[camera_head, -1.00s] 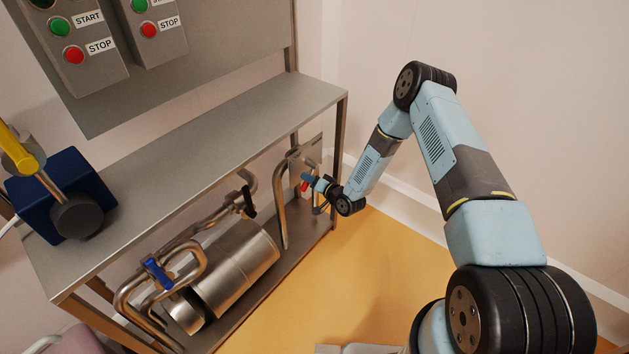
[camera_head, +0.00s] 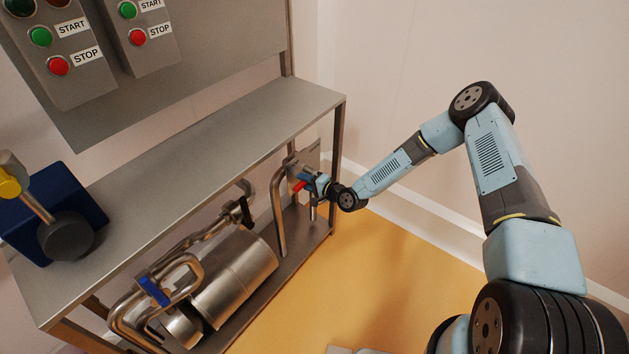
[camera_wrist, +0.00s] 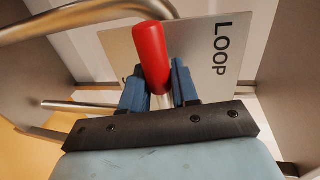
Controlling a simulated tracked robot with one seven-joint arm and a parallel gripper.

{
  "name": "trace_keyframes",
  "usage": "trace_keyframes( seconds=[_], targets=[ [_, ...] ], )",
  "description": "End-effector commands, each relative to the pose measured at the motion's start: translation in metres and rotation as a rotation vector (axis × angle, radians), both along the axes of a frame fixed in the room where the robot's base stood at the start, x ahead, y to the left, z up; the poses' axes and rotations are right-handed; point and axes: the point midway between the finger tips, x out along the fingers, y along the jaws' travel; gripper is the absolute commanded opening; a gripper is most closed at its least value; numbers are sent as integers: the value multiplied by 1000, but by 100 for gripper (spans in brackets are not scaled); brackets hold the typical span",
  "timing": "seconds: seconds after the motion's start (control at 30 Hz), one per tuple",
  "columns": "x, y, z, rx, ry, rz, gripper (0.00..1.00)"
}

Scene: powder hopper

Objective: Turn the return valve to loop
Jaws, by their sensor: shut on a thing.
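The return valve's red handle (camera_wrist: 151,58) stands up between the fingers of my gripper (camera_wrist: 160,88) in the wrist view. In the head view, the red handle (camera_head: 301,185) shows beside my gripper (camera_head: 309,182) at the right end of the bench's lower level. The valve body is hidden.
A steel bench (camera_head: 190,150) stands over curved pipes and a steel cylinder (camera_head: 235,283). A blue-handled valve (camera_head: 154,291) and a black-handled valve (camera_head: 246,211) sit on the pipes. Control boxes with START and STOP buttons hang above. The orange floor (camera_head: 340,270) at right is open.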

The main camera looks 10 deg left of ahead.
Motion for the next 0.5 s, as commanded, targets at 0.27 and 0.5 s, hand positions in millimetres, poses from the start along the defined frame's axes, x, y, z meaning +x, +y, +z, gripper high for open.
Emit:
trace_keyframes(
  seconds=[0.27,0.5],
  targets=[
    [-5,8,2,11,20,10,0],
    [-4,7,2,10,20,10,0]
  ],
)
